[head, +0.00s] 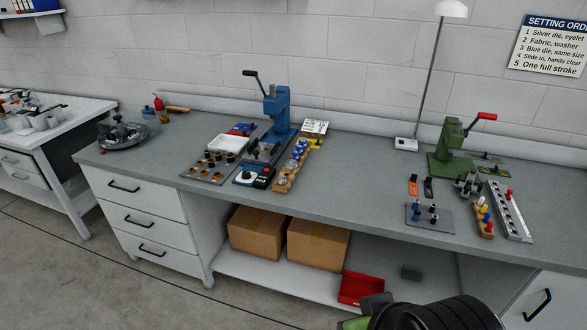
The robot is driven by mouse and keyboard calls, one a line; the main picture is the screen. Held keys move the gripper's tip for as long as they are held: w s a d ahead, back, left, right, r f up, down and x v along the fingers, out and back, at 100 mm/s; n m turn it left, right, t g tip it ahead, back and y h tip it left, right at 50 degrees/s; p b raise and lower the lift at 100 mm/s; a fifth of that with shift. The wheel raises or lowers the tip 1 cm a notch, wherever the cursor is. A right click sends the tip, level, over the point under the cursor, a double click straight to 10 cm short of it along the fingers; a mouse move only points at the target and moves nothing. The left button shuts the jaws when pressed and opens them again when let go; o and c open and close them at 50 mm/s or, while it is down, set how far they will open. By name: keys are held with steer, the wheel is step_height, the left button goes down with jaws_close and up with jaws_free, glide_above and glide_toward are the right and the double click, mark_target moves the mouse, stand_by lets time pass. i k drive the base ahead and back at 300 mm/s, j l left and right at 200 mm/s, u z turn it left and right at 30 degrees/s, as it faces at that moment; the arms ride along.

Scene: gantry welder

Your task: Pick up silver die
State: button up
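A wooden rack (279,188) stands on the bench right of the blue press (282,110). It holds several small round dies, blue-topped ones toward the back and silver-looking ones (283,181) toward the front. They are too small here to tell sizes or which single silver die is meant. My gripper is not in view; only a dark, rounded part of my arm with some green shows at the bottom edge, well in front of the bench and apart from the rack.
A green press (447,148) with small tools stands right. The bench middle is clear. Cardboard boxes (318,245) and a red bin (360,289) sit below.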

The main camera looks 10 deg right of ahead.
mark_target(263, 146)
steer(key=i+j, duration=0.55)
steer(key=i, duration=0.2)
steer(key=i+j+z, duration=0.1)
steer(key=i+j, duration=0.4)
steer(key=i, duration=0.25)
steer(key=i+j, duration=0.6)
steer(key=i+z, duration=0.05)
steer(key=i, duration=0.05)
